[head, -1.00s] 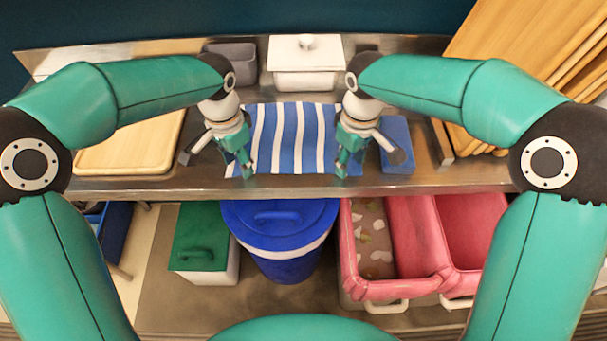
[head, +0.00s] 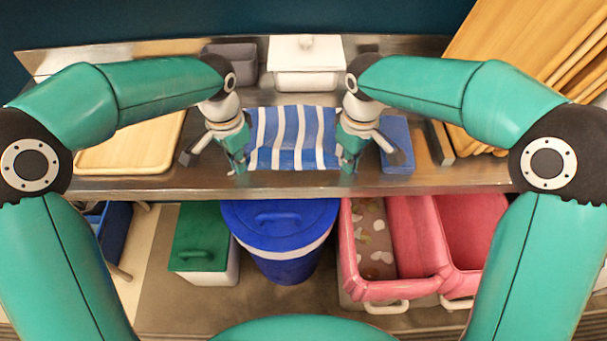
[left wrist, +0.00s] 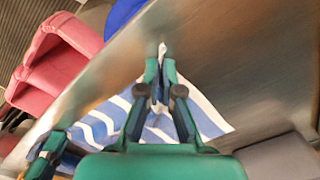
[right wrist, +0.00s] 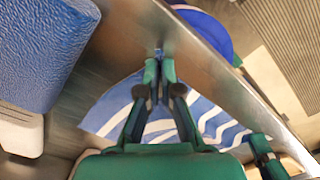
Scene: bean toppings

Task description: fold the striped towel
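The blue-and-white striped towel (head: 292,138) lies on the metal counter between my two grippers. Its stripes bend a little near the front edge. My left gripper (head: 241,168) is at the towel's front left corner; in the left wrist view its fingertips (left wrist: 160,62) are closed on a bit of white cloth of the towel (left wrist: 205,115). My right gripper (head: 348,168) is at the front right corner; in the right wrist view its fingertips (right wrist: 159,65) are closed with blue cloth between them, and the towel (right wrist: 110,108) spreads behind them. The corners are partly hidden by the fingers.
A wooden board (head: 130,146) lies left, a blue block (head: 396,143) right. A white lidded container (head: 305,80) and grey bin (head: 240,62) stand behind. Below the front edge are a blue lidded bin (head: 280,225), a green-lidded box (head: 199,240) and pink bins (head: 415,235).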

